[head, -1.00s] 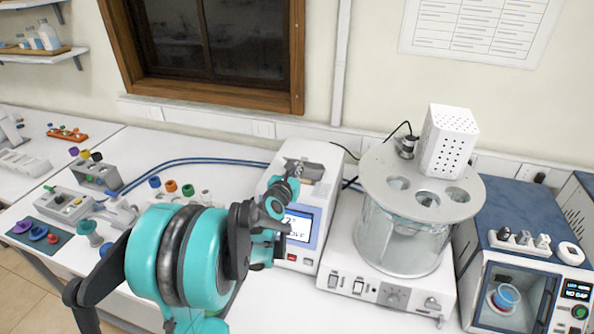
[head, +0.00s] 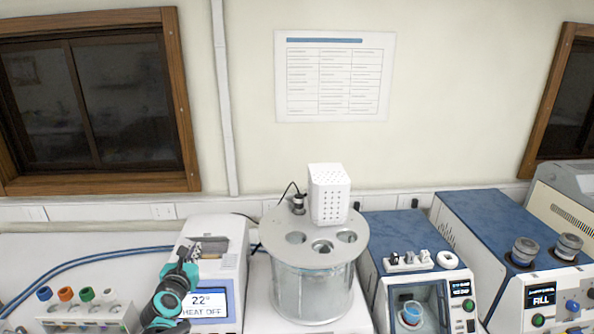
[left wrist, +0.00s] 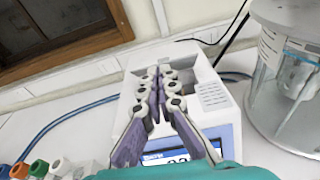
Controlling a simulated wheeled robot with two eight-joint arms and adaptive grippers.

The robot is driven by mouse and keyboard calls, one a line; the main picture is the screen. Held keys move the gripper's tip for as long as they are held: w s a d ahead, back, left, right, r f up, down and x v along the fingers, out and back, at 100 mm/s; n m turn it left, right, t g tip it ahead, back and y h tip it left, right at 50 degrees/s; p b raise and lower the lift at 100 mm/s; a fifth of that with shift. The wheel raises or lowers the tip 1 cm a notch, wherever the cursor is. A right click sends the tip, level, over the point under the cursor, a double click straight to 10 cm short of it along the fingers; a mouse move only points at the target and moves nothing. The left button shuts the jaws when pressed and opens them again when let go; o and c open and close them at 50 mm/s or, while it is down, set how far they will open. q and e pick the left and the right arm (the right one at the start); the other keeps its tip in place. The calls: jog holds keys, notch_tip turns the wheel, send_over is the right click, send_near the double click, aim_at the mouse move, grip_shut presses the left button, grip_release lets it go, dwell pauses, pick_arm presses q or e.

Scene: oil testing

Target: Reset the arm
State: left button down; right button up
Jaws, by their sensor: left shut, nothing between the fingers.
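My left arm comes in at the lower left of the head view. Its gripper (head: 182,266) is in front of the white heating device (head: 226,262), overlapping its left side in the picture. In the left wrist view, the gripper (left wrist: 162,82) is shut and empty, its fingers close together at their far ends. The white device (left wrist: 205,95) is behind them there, its display partly covered. Whether the gripper touches the device cannot be told. My right gripper is in neither view.
A round glass bath (head: 312,285) stands right of the device, then two blue-topped machines (head: 405,228) (head: 490,222). A rack with coloured caps (head: 88,318) is at lower left, near blue hoses (head: 75,262).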

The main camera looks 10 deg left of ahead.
pick_arm(q)
jog(key=s+d+f+m+g+h+b, duration=0.2)
jog(key=s+d+f+m+b, duration=0.35)
jog(key=d+m, duration=0.45)
jog(key=s+d+f+m+g+h+b, duration=0.2)
jog(key=s+d+f+m+h+b, duration=0.15)
jog(key=s+d+f+m, duration=0.55)
jog(key=s+d+f+m+g+y+b, duration=0.1)
jog(key=s+f+m+g+b, duration=0.1)
jog(key=s+m, duration=0.4)
jog(key=s+d+f+m+g+y+b, duration=0.1)
jog(key=s+f+m+b, duration=0.3)
jog(key=m, duration=0.8)
notch_tip(320, 180, down, 4)
jog(key=shift+s+d+r+m+g+b, duration=0.35)
jog(key=shift+s+g, duration=0.45)
jog(key=shift+s, duration=0.45)
jog(key=shift+a, duration=0.1)
